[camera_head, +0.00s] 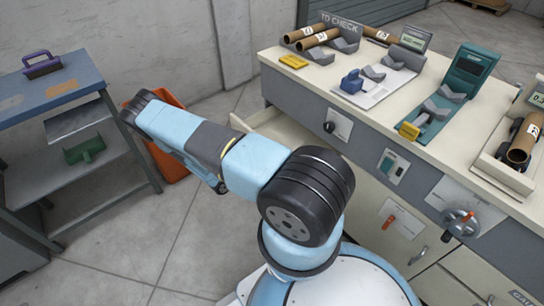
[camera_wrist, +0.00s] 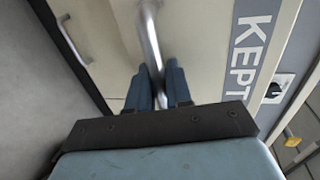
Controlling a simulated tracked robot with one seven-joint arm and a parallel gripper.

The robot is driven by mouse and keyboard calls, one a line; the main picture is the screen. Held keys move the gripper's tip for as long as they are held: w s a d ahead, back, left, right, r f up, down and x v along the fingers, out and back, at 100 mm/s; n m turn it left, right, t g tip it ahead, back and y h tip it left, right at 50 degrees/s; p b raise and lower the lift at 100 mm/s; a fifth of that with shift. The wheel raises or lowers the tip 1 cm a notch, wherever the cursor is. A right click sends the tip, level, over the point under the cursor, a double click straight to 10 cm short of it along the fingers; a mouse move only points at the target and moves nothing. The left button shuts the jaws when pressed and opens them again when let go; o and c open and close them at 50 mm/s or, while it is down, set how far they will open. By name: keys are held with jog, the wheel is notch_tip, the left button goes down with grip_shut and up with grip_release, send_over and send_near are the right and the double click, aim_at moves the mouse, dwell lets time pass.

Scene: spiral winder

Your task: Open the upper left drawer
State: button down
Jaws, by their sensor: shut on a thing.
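The workbench cabinet (camera_head: 352,165) has cream drawer fronts under a grey band. At its left end an upper drawer (camera_head: 262,121) stands out from the cabinet, partly open, with some of its inside showing; my arm hides much of it. In the wrist view, a shiny metal bar handle (camera_wrist: 151,35) sits on a cream front. My gripper (camera_wrist: 160,82) is shut on this handle, one blue-grey finger on each side. In the head view my gripper is hidden behind my arm.
A "KEPT" label (camera_wrist: 249,50) lies right of the handle; another handle (camera_wrist: 74,40) is at left. An orange bin (camera_head: 168,160) stands behind my arm. A blue-topped side table (camera_head: 45,88) is at left.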

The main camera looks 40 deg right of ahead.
jog(key=shift+s+a+f, duration=0.1)
jog(key=shift+s+a, duration=0.1)
jog(key=shift+a, duration=0.5)
jog(key=shift+s+a, duration=0.15)
jog(key=shift+a, duration=0.5)
jog(key=shift+s+a+f, duration=0.1)
jog(key=shift+s+a, duration=0.1)
jog(key=shift+a, duration=0.5)
jog(key=c, duration=1.3)
grip_release()
jog(key=shift+o, duration=0.4)
jog(key=shift+w+r, duration=0.15)
jog(key=shift+w, duration=0.05)
jog(key=shift+a, duration=0.1)
jog(key=v, duration=1.3)
jog(key=shift+a, duration=0.3)
